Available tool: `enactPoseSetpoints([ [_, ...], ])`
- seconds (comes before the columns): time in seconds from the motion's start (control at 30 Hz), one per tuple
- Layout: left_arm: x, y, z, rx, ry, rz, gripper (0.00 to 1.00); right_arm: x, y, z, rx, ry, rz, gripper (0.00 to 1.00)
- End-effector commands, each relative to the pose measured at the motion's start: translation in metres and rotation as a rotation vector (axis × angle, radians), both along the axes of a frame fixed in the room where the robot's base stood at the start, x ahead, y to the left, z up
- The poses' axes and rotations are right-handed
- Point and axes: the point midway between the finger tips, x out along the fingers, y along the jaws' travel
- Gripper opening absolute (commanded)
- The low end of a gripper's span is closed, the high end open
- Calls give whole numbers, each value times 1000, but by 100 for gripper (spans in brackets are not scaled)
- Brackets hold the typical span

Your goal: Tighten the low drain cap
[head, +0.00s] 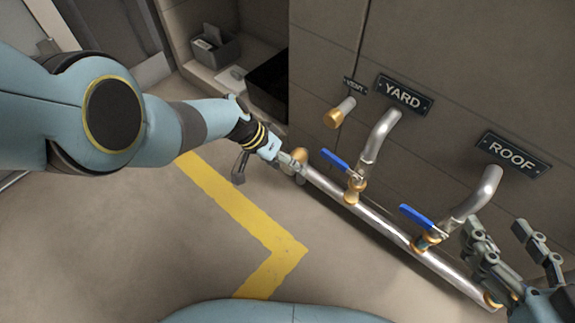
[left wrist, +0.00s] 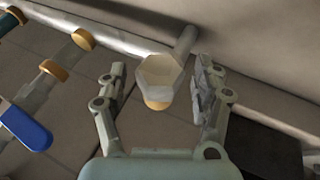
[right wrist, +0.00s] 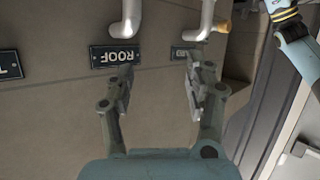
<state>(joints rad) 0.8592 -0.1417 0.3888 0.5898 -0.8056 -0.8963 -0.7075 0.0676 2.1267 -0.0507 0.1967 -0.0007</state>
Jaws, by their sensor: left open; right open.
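The drain cap (head: 300,156) is a brass-coloured piece at the left, low end of the silver pipe (head: 380,222). In the left wrist view it appears as a pale hexagonal cap (left wrist: 158,73) with a brass part below it. My left gripper (head: 291,161) is open at the cap. In the left wrist view its fingers stand on either side of the cap with visible gaps, so I see no grip. The gripper partly hides the cap in the head view. My right gripper (head: 508,232) is open and empty near the pipe's right end.
Two blue valve levers (head: 335,160) (head: 416,216) stand on the pipe. Grey pipes rise to the wall below the YARD (head: 403,95) and ROOF (head: 514,153) signs. A brass-ended VENT stub (head: 338,113) juts out above. The floor with a yellow line (head: 225,200) is clear.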

Motion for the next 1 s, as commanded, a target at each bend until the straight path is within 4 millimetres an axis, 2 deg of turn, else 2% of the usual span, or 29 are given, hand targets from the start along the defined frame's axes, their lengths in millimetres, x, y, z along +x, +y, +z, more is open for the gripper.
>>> enactPoseSetpoints([
  [0.37,0,-2,-2,0,0,0,67,4,1,7,1,-48,6,54],
  [0.47,1,-2,-2,0,0,0,56,4,1,7,1,-47,6,54],
  [0.8,0,-1,-3,0,0,0,12,4,1,7,1,-46,6,54],
  [0.93,0,-2,-2,8,-5,-1,11,4,1,8,1,-45,4,54],
  [1.0,0,-2,-1,26,-17,-1,11,-4,0,-1,1,4,-1,54],
])
